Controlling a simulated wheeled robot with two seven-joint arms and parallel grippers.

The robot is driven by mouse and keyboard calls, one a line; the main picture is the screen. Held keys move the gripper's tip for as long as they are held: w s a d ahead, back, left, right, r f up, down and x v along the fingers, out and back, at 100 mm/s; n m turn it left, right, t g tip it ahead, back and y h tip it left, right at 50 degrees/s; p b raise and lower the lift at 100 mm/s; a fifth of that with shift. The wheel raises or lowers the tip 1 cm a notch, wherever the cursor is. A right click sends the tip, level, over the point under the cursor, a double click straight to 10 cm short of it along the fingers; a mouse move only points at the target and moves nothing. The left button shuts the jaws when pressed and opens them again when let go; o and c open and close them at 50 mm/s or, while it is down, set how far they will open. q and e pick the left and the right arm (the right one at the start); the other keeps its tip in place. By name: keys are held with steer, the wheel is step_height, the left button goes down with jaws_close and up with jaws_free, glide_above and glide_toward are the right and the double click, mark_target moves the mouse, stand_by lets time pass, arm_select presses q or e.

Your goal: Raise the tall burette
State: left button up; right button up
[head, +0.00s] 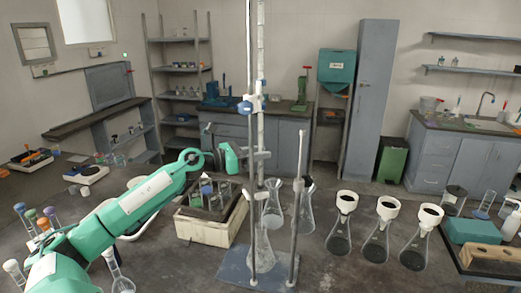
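The tall burette (261,45) is a clear, graduated upright tube that runs out of the top of the head view. A blue and white clamp (252,104) joins it to a thin upright rod beside it. The rod rises from a blue-grey base plate (232,268), and a clear conical flask (261,252) stands low behind the rod. My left gripper (262,155) reaches in from the left with its grey fingers at the burette's lower part, below the clamp. Whether the fingers touch or close on the tube is too small to tell. My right gripper is not in view.
A shorter post (300,190) stands to the right on the same plate, with more flasks (279,207) behind. A box of bottles (200,226) sits to the left. Several white-collared flasks (376,247) stand to the right. A green case (472,229) lies at far right.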

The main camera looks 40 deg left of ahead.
arm_select(q)
steer(key=shift+w+d, duration=0.2)
steer(key=shift+w, duration=0.15)
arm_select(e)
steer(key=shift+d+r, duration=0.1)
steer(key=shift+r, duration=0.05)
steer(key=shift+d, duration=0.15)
arm_select(q)
steer(key=shift+c, duration=0.4)
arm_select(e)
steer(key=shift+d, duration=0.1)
